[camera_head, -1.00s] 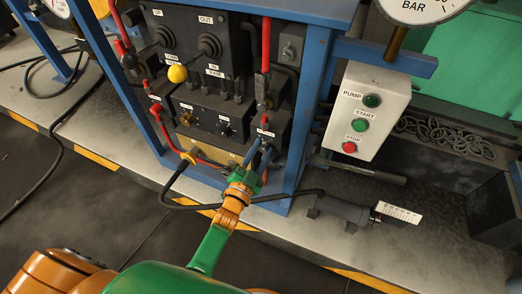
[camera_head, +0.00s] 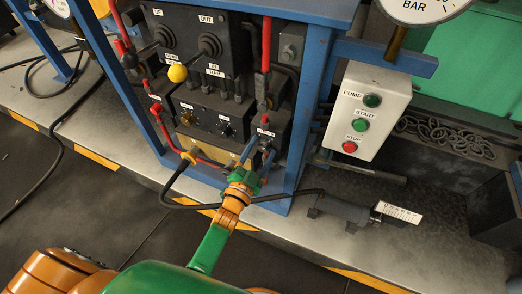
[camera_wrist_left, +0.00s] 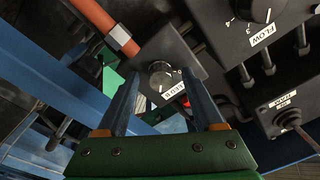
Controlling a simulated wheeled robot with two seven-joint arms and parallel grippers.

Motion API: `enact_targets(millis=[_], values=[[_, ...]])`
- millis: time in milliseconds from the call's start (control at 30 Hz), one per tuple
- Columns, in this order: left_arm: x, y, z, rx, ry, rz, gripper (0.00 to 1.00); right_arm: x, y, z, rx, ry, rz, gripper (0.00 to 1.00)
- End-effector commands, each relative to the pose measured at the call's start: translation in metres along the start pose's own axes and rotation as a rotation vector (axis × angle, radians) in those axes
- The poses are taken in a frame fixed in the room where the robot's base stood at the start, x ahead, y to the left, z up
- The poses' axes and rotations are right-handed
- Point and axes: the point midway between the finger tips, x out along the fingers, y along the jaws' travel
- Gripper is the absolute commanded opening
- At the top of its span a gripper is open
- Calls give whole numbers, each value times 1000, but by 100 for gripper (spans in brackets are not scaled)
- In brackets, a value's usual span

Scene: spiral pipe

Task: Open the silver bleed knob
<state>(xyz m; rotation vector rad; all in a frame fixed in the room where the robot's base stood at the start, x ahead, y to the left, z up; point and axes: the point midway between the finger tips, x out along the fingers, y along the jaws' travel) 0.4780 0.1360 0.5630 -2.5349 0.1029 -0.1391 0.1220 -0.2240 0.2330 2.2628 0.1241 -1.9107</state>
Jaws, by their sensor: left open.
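The silver bleed knob (camera_wrist_left: 160,76) shows in the left wrist view on a dark box, with a white BLEED label (camera_wrist_left: 173,90) beside it. My left gripper (camera_wrist_left: 161,84) is open, its two blue fingers on either side of the knob in that view. I cannot tell whether either finger touches it. In the head view my left gripper (camera_head: 259,154) is at the lower right of the dark panel, just below a small white label (camera_head: 265,132). The knob itself is not clear there. My right gripper is not in view.
A blue post (camera_head: 304,105) stands just right of the gripper. A red hose (camera_head: 266,50) comes down above it. A flow knob (camera_wrist_left: 262,9) and a small lever (camera_wrist_left: 291,118) are on nearby boxes. The grey pump button box (camera_head: 367,110) stands further right.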

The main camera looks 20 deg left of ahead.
Motion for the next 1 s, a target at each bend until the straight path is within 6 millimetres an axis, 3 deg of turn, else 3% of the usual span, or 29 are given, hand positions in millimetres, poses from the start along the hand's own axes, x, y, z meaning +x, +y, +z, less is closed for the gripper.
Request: enact_targets(millis=[67,400,867,967,1000], values=[[-4,0,0,0,-1,1,69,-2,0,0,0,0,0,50],[-67,0,0,1,-3,1,69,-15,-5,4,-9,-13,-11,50],[-71,1,1,-1,-3,2,69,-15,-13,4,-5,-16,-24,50],[-78,17,23,-43,-79,53,69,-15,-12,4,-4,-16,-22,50],[-87,32,44,-79,-154,99,69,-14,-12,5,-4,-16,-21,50]])
